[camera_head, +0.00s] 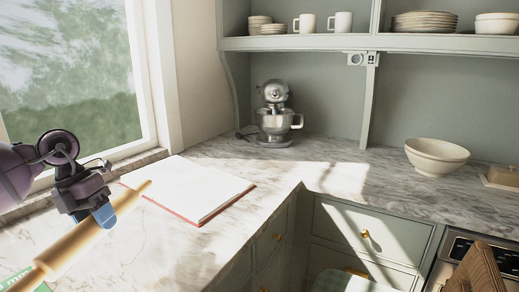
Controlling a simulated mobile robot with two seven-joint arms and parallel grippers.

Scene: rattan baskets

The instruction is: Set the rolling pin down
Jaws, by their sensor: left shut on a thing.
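The wooden rolling pin (77,244) is at the lower left in the head view. It lies diagonally, with one thin handle pointing up and right and the other end near the bottom left edge. My left gripper (103,214) comes in from the left and is shut on the rolling pin near its upper end, with a blue fingertip across it. The pin appears over the marble counter (165,245); I cannot tell whether it touches the surface. My right gripper is not in view.
An open book (190,187) with a red cover edge lies just behind the pin. A stand mixer (275,118) stands in the corner, and a cream bowl (437,155) sits at the right. A green item (20,282) is at the bottom left. Bare counter lies in front of the book.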

